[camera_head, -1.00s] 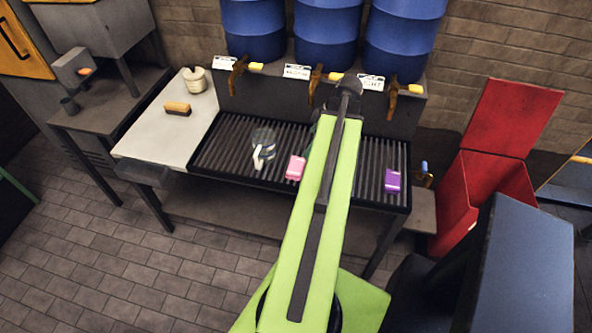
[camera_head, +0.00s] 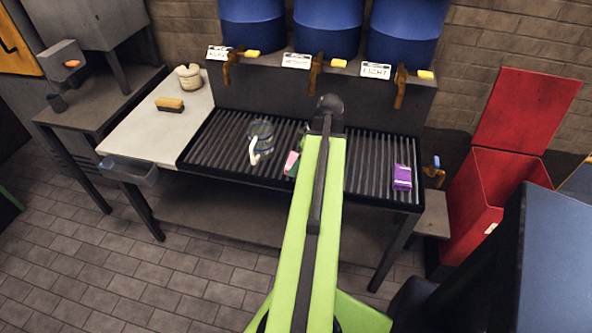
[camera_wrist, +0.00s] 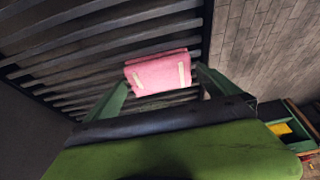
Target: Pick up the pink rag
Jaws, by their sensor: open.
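The pink rag (camera_head: 291,163) lies on the slatted grill of the bench, mostly hidden behind my green arm in the head view. In the wrist view the pink rag (camera_wrist: 157,72) is a folded pad with two pale strips, resting on the dark slats. My gripper (camera_wrist: 155,82) is open, with one green finger on each side of the rag as seen from the wrist. I cannot tell whether the fingers are level with it or still short of it. In the head view the gripper is mostly hidden behind the arm.
A clear jug (camera_head: 261,136) with a white handle stands on the grill left of the rag. A purple packet (camera_head: 402,177) lies to the right. A brush (camera_head: 170,104) and a pot (camera_head: 189,77) are on the pale counter. Taps (camera_head: 316,70) project above the grill's back.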

